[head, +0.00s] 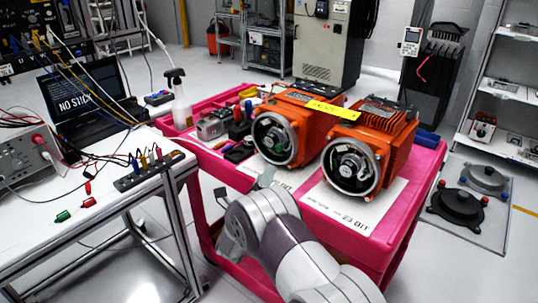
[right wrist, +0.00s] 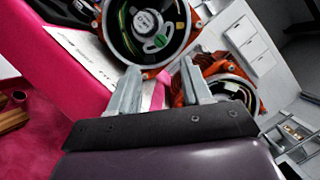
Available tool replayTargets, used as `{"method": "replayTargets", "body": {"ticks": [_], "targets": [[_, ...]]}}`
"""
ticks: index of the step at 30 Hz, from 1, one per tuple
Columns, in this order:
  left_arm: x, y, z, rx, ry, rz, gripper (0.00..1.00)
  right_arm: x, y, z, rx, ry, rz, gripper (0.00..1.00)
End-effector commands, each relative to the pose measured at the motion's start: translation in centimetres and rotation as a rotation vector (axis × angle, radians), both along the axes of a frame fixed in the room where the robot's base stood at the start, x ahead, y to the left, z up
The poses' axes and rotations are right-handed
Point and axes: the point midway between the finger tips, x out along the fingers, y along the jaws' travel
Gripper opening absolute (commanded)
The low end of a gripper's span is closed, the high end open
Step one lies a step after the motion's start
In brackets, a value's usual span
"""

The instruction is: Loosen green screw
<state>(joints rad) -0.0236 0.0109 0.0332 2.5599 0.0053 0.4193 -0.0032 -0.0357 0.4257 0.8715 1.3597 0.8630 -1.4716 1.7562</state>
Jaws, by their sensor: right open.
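Two orange servo motors with round, open encoder faces stand on the pink cart: a left motor (head: 277,138) and a right motor (head: 350,166). In the right wrist view, one encoder face (right wrist: 145,20) fills the top middle, with a small green spot (right wrist: 160,41) near its lower edge that looks like the green screw. In the head view I cannot make the screw out. My right gripper (head: 243,187) is in front of the left motor, low near the cart's front edge. Its two fingers (right wrist: 158,72) are apart and empty, short of the encoder face. My left gripper is out of view.
The pink cart (head: 424,185) holds white printed sheets (head: 340,208) under the motors, a spray bottle (head: 179,100) and small tools at its left. A white bench (head: 95,215) with cables and a laptop (head: 88,95) stands left. Floor shows between bench and cart.

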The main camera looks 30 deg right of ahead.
Motion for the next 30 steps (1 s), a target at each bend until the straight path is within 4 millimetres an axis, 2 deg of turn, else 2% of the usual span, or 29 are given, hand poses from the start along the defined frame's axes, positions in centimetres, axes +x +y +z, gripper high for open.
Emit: {"method": "replayTargets", "body": {"ticks": [3,9,15,22,23,27,30], "targets": [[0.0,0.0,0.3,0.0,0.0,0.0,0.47,2.0,-2.4,0.8,0.0,-0.001,-0.003,0.48],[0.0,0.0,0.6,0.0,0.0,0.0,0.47,5.0,-5.7,1.7,-0.001,0.001,0.0,0.48],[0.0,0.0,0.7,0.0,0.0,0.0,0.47,6.3,-7.2,2.0,-0.001,0.005,0.001,0.48],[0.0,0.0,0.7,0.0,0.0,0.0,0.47,6.5,-7.3,2.1,-0.001,0.005,0.002,0.48],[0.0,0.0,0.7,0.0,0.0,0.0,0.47,6.5,-7.2,2.1,-0.001,0.005,0.002,0.45],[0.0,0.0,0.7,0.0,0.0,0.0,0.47,6.5,-7.2,2.1,-0.002,0.004,0.002,0.0],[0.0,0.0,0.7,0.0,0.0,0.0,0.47,6.5,-7.2,2.1,-0.002,0.004,0.002,0.0]]}}
